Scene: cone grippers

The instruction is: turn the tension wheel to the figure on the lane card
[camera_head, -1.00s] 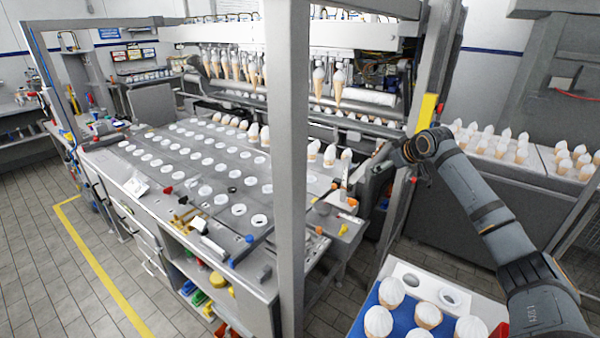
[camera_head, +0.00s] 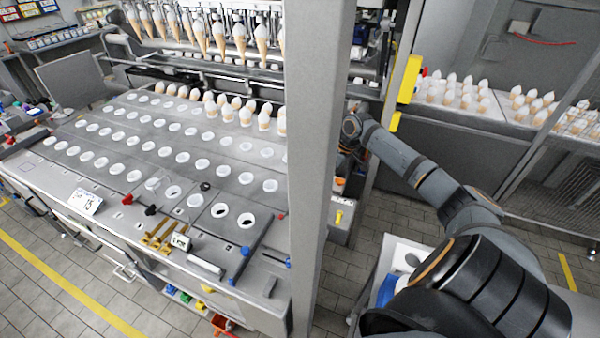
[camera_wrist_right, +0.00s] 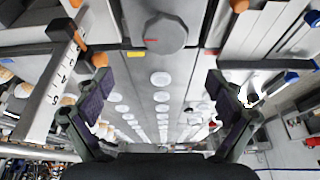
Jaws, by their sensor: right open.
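In the right wrist view a round dark-grey wheel (camera_wrist_right: 165,34) with a short red mark on its left side sits at the top middle, likely the tension wheel. My right gripper (camera_wrist_right: 158,78) is open and empty. Its two fingers stand wide apart, left and right below the wheel, with a gap to it in the picture. A white scale strip (camera_wrist_right: 60,80) with figures such as 3, 4 and 5 lies left of the wheel. In the head view the post hides my right gripper and the wheel. A white card (camera_head: 85,201) stands on the machine's near edge; its print is too small to read surely.
A thick grey post (camera_head: 318,170) rises beside my right arm. The perforated machine bed (camera_head: 130,165) carries several cones at its back. A cone-filled tray is at right, and a yellow bar (camera_head: 410,80) stands behind the arm.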

